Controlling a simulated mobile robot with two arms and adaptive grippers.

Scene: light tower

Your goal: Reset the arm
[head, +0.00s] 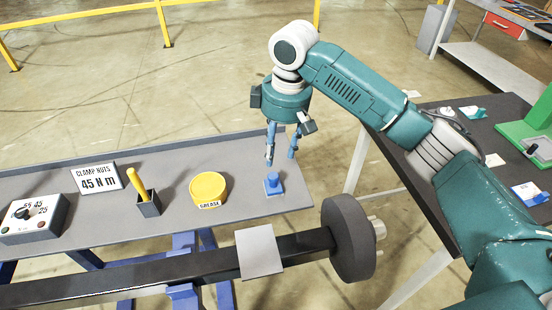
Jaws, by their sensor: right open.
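My right arm comes in from the right, bends over the gap between two tables and points down. My right gripper (281,155) has two blue fingers spread apart. It is open and empty, just above a small blue piece (273,184) near the right end of the grey bench (110,228). The fingertips look slightly above or behind the blue piece; I cannot tell if they touch it. My left gripper is not in view.
A dark beam with a round end (348,238) lies in front. A dark table (440,190) stands right.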

